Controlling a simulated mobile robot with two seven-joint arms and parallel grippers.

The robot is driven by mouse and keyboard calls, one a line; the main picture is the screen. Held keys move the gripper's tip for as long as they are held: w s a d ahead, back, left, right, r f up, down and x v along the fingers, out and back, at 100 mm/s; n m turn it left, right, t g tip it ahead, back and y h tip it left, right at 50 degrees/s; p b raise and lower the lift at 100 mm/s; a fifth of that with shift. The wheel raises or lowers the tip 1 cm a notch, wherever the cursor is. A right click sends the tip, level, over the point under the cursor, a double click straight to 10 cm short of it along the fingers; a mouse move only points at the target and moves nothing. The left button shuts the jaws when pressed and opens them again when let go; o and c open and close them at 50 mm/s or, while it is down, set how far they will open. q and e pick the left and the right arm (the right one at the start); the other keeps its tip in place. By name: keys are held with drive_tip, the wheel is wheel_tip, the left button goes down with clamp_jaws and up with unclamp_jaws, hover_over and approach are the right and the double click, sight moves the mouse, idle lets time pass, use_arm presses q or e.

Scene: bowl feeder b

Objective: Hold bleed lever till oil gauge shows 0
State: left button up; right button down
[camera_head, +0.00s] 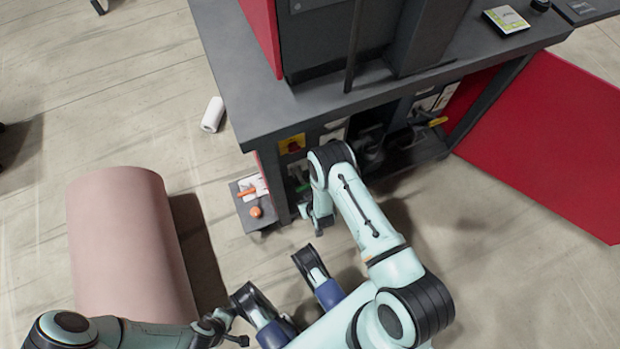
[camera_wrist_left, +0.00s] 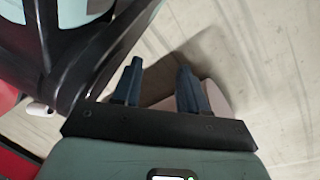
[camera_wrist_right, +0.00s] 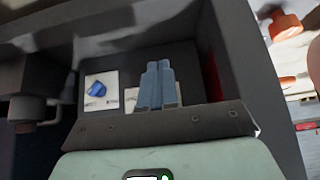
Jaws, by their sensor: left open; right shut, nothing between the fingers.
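My right gripper (camera_wrist_right: 158,85) is shut and empty, its fingers side by side inside an open grey compartment in the right wrist view. A small blue handle (camera_wrist_right: 97,88) on a white plate (camera_wrist_right: 97,103) is left of the fingers, apart from them. Another white plate (camera_wrist_right: 132,96) is partly hidden behind the fingers. I cannot tell which part is the bleed lever, and I can make out no oil gauge reading. My left gripper (camera_wrist_left: 160,80) is open and empty over the floor, away from the machine.
The grey machine bench (camera_head: 300,112) has an open lower bay. A yellow plate with a red switch (camera_head: 292,143) is on its front. A side shelf (camera_head: 243,216) carries an orange knob (camera_head: 256,212).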

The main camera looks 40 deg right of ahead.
use_arm(q)
drive_tip(key=w+d+r+t+p, duration=0.1)
drive_tip(key=w+r+p, duration=0.2)
drive_tip(key=r, duration=0.3)
drive_tip(key=shift+w+d+r+m+t+p, duration=0.3)
drive_tip(key=shift+w+d+r+t+p, duration=0.1)
drive_tip(key=shift+w, duration=0.3)
use_arm(e)
drive_tip(key=s+r, duration=0.3)
drive_tip(key=r, duration=0.7)
drive_tip(key=shift+s+a, duration=0.2)
drive_tip(key=shift+a, duration=0.2)
drive_tip(key=shift+w+r, duration=0.1)
